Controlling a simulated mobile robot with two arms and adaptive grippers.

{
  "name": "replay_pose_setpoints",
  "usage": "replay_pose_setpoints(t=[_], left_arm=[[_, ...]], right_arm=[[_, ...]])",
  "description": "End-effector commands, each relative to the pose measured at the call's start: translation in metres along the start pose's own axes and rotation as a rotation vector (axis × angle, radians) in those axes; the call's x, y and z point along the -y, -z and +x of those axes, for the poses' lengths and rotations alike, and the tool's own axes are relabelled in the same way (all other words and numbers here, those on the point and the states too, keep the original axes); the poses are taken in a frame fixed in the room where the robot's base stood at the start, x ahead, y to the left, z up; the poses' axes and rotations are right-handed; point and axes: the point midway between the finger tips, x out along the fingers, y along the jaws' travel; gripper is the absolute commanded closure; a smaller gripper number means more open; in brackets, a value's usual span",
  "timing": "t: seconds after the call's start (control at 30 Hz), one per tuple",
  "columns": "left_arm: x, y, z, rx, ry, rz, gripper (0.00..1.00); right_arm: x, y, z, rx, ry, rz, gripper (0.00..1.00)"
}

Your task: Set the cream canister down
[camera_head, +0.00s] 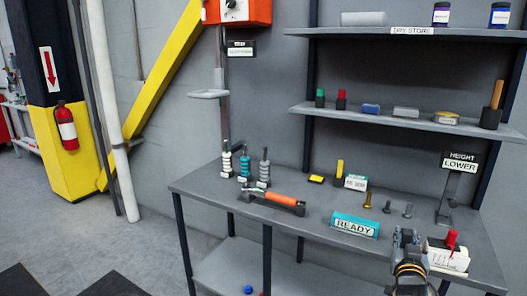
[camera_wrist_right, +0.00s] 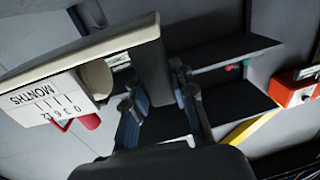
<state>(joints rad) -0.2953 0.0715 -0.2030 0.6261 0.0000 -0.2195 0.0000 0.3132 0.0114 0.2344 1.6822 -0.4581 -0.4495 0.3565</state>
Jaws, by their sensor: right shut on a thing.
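My right gripper (camera_head: 408,262) is at the right front of the workbench (camera_head: 290,228), pointing away from me. It is shut on the cream canister, and the gripper hides much of that grasp in the head view. In the wrist view both fingers (camera_wrist_right: 157,102) show, with a cream round body (camera_wrist_right: 97,78) close to the left one. A cream block (camera_head: 447,260) with a printed label and a red knob (camera_head: 451,239) is just right of the gripper; its MONTHS scale (camera_wrist_right: 50,98) shows upside down in the wrist view. I cannot tell whether the canister touches the bench. My left gripper is out of view.
A teal READY sign (camera_head: 355,226) stands left of the gripper. Several bolts (camera_head: 387,207) stand behind it, and a HEIGHT LOWER sign (camera_head: 460,162) is at the back right. An orange-handled tool (camera_head: 284,199) lies farther left. The bench's front left is bare.

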Motion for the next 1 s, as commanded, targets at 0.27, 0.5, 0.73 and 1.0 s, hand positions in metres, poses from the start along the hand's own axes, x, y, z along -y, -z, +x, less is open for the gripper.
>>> replay_pose_setpoints(t=[0.27,0.5,0.73,1.0], left_arm=[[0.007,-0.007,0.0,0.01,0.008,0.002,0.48],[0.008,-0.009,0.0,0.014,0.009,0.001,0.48],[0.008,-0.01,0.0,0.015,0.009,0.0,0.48],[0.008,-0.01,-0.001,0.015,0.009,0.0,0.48]], right_arm=[[0.054,-0.028,-0.12,0.0,0.193,-0.002,1.0],[0.087,-0.029,-0.218,-0.001,0.342,0.0,1.0],[0.098,-0.021,-0.268,-0.004,0.41,-0.001,1.0],[0.087,-0.034,-0.303,0.002,0.417,0.004,1.0]])
